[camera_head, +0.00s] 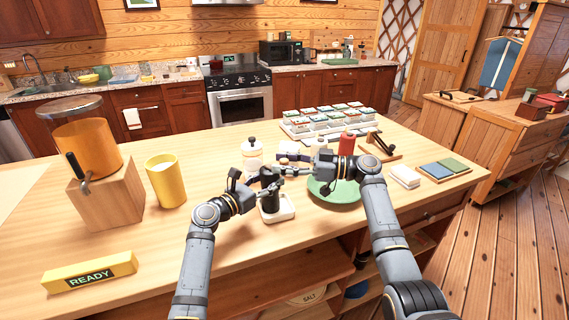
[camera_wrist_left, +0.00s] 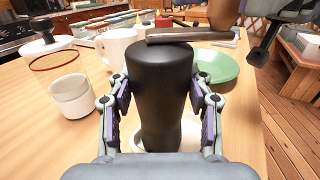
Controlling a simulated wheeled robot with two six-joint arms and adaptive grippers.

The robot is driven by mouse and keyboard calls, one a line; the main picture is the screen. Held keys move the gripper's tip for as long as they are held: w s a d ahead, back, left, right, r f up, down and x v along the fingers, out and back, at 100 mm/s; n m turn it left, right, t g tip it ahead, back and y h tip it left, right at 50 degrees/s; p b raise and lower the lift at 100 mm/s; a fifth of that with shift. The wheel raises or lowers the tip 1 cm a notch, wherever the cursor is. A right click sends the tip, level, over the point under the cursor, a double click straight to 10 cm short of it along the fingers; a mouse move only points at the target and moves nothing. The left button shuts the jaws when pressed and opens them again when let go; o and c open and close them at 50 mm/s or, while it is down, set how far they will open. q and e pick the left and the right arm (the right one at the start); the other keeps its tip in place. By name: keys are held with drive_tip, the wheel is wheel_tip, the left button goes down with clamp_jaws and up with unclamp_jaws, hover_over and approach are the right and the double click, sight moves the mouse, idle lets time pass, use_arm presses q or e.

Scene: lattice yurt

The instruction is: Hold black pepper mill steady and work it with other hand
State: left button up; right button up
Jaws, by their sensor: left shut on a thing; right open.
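The black pepper mill (camera_head: 269,201) stands upright in a shallow white holder (camera_head: 289,213) on the wooden counter. In the left wrist view the mill (camera_wrist_left: 162,95) fills the middle, with a dark crank bar (camera_wrist_left: 188,35) across its top and a brown knob (camera_wrist_left: 222,16) at the bar's right end. My left gripper (camera_head: 264,183) is shut around the mill's body, one finger on each side. My right gripper (camera_head: 312,168) is open, to the right of the mill's top and near the crank end. Whether it touches the knob I cannot tell.
A green plate (camera_head: 335,192) lies just right of the mill, with a red container (camera_head: 346,144) behind it. A white-capped jar (camera_head: 251,153) stands behind the mill. A yellow cup (camera_head: 166,182), a dispenser (camera_head: 85,140) and a yellow READY block (camera_head: 90,272) are left. The front counter between is clear.

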clamp_jaws()
drive_tip(key=shift+f, duration=0.1)
drive_tip(key=shift+s+a+m+t+h, duration=0.35)
drive_tip(key=shift+m+t+h, duration=0.4)
drive_tip(key=shift+m+t, duration=0.5)
drive_tip(key=shift+s+a+m+t+h, duration=0.2)
drive_tip(key=shift+a+m+t+h, duration=0.45)
drive_tip(key=shift+t, duration=0.95)
drive_tip(key=shift+s+a+m+t+h, duration=0.25)
drive_tip(key=shift+m+t+h, duration=0.65)
drive_tip(key=shift+m+t, duration=0.45)
unclamp_jaws()
